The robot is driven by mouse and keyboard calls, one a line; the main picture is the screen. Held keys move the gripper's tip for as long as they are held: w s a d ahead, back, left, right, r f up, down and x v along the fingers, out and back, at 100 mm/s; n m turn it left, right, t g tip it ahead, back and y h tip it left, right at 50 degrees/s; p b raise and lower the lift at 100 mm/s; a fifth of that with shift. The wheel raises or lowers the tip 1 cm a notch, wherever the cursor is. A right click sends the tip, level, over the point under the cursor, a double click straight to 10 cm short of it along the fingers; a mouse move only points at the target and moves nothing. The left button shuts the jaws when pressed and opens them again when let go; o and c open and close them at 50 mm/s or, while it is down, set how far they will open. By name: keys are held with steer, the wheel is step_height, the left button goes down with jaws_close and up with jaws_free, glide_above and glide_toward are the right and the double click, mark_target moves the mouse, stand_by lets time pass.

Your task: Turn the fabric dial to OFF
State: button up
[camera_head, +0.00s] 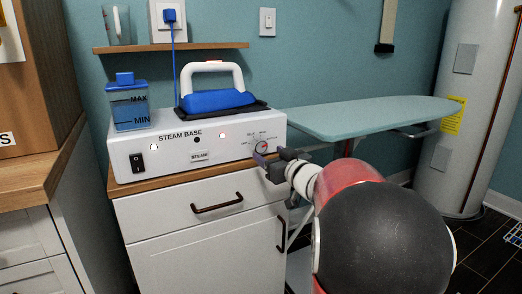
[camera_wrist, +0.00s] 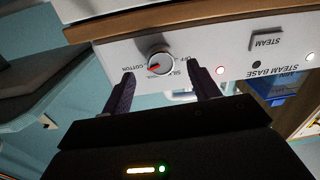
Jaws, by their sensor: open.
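The fabric dial (camera_wrist: 160,61) is a round silver knob with a red mark on the front of the white steam base. In the wrist view, turned about upside down, the red mark sits toward the dial's lower left. Small labels, including COTTON at its left, surround it; which one the mark points to is unclear. In the head view the dial (camera_head: 262,146) is at the right end of the steam base (camera_head: 150,152). My gripper (camera_wrist: 160,70) is open, its two dark fingers apart, one on either side of the dial and slightly short of it. Contact is not visible.
A white iron with a blue body (camera_head: 212,100) rests on the steam base, beside a blue water tank (camera_head: 128,106). A black power switch (camera_head: 136,162) and STEAM button (camera_head: 200,156) are on the front. An ironing board (camera_head: 370,116) stands to the right.

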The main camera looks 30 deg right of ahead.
mark_target(262, 149)
steer(key=shift+w+a, duration=0.15)
steer(key=shift+w, duration=2.1)
steer(key=shift+c, duration=0.4)
steer(key=c, duration=0.9)
